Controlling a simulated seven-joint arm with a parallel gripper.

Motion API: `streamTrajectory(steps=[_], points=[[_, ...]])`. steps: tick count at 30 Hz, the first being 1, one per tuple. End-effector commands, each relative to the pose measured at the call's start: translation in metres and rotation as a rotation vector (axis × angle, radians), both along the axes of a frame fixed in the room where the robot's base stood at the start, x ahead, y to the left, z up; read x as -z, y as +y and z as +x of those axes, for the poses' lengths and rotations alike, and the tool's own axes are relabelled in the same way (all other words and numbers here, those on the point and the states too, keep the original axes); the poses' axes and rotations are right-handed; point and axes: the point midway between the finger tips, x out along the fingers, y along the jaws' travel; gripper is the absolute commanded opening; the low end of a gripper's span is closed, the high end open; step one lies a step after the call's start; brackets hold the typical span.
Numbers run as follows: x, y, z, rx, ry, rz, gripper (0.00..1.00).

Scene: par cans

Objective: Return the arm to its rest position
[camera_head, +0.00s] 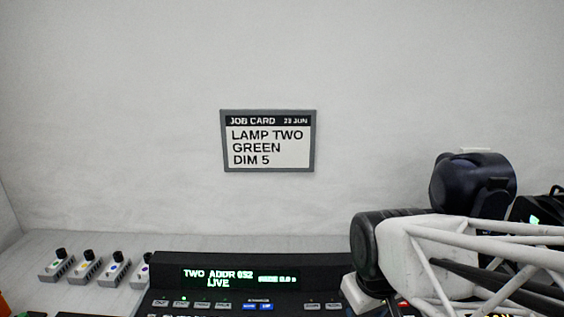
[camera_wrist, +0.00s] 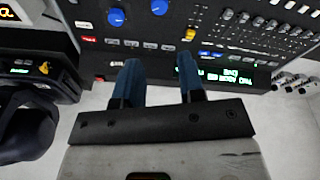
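My gripper (camera_wrist: 160,70) shows in the wrist view with two blue fingers spread apart and nothing between them. It is over the black control console (camera_wrist: 215,45), which has blue, red and yellow controls. In the head view the console's display (camera_head: 240,277) reads "TWO ADDR 032" and "LIVE"; its smaller text at the right is unclear. My white lattice arm reaches in from the right and covers the console's right part. My fingertips cannot be made out in the head view.
A job card (camera_head: 268,141) on the pale back wall reads "LAMP TWO GREEN DIM 5". Several small grey boxes with black knobs (camera_head: 103,269) stand left of the console. A dark rounded body (camera_head: 470,188), perhaps a lamp, is behind my arm. Space above the console's left side is free.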

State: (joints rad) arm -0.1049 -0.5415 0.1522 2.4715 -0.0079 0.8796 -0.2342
Motion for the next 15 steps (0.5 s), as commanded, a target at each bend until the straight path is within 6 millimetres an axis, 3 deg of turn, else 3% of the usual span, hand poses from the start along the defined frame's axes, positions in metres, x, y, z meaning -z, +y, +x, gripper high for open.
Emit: streamTrajectory(steps=[6, 15], points=[[-0.023, -0.028, -0.031, 0.243, -0.037, 0.034, 0.36], [-0.032, -0.039, -0.046, 0.361, -0.052, 0.053, 0.36]])
